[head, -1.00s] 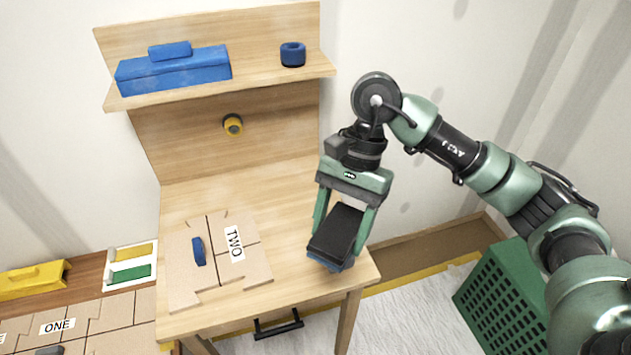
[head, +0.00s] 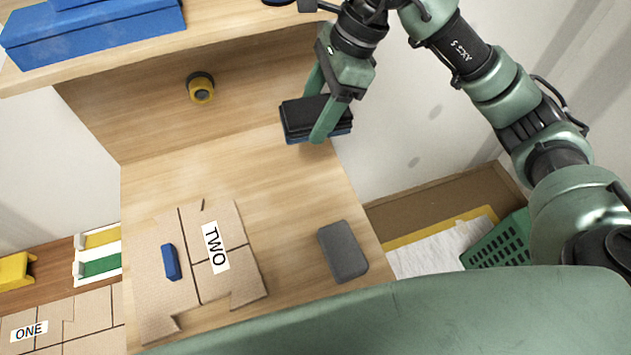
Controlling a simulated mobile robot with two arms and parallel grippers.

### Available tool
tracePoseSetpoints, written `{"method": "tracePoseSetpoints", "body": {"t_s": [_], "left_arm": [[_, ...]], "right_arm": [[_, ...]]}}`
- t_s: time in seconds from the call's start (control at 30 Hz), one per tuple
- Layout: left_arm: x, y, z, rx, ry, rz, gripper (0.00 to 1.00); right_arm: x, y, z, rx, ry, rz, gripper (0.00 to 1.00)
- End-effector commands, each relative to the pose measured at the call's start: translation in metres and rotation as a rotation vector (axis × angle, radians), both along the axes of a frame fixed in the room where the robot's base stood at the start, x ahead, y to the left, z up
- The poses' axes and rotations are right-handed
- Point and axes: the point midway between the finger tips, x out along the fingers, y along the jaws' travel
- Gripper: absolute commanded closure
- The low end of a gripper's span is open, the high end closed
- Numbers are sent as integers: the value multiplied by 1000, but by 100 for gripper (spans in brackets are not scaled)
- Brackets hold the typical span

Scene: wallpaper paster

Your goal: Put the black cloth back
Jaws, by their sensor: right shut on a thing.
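A black folded pad, which looks like the black cloth (head: 302,112), has a blue layer along its underside. My right gripper (head: 322,118) is shut on it, with the green fingers on either side. It is over the back right part of the wooden table (head: 270,185), below the shelf; I cannot tell whether it touches the tabletop. A dark grey rounded pad (head: 343,250) lies flat near the table's right front edge. My left gripper is not in view.
A brown cardboard piece marked TWO (head: 238,265) with a small blue block (head: 170,262) lies on the table. A blue box (head: 100,30) sits on the shelf. A yellow-black roll (head: 200,88) is on the back panel. The table's middle is clear.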

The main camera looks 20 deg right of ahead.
Motion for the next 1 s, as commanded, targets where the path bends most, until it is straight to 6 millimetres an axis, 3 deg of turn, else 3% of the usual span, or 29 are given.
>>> {"method": "tracePoseSetpoints", "body": {"t_s": [0.17,0.6,0.7,1.0], "left_arm": [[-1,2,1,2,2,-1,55],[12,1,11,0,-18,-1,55],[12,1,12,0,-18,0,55],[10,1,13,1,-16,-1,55]], "right_arm": [[-1,0,-16,0,6,-1,81],[-1,0,-129,1,8,0,81],[-1,0,-146,-1,4,1,81],[-1,0,-171,0,4,0,81]]}}
